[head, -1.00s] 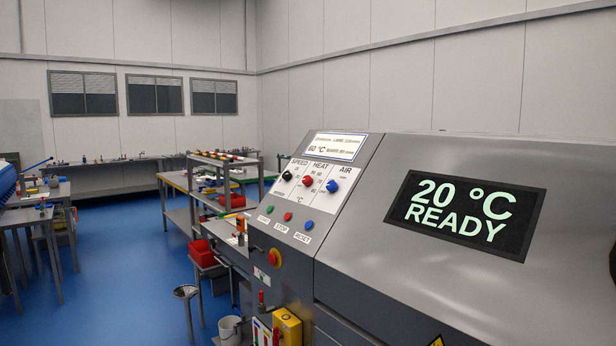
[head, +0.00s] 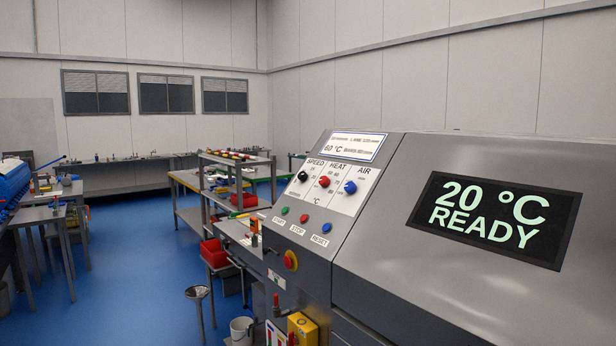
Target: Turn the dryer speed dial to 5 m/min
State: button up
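The dryer (head: 420,295) is a large grey metal machine on the right. Its sloped control panel carries a black dial (head: 303,176) under the label SPEED, a red dial (head: 324,181) under HEAT and a blue dial (head: 350,187) under AIR. The speed dial's scale marks and pointer are too small to read. The display (head: 495,220) reads 20 °C READY. A label plate (head: 357,146) above the dials shows 60 °C among smaller text. My gripper is not in view.
Below the dials are START, STOP and RESET buttons (head: 303,218) and a red emergency knob (head: 290,260). A small round-topped stand (head: 198,292), a red bin (head: 214,252) and a white bucket (head: 241,331) stand left of the dryer. Blue floor (head: 130,270) is open further left.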

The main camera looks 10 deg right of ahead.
aim_at(302, 176)
jog(key=u, duration=0.35)
jog(key=i, duration=1.35)
jog(key=u, duration=0.7)
jog(key=i, duration=1.9)
jog(key=u, duration=0.1)
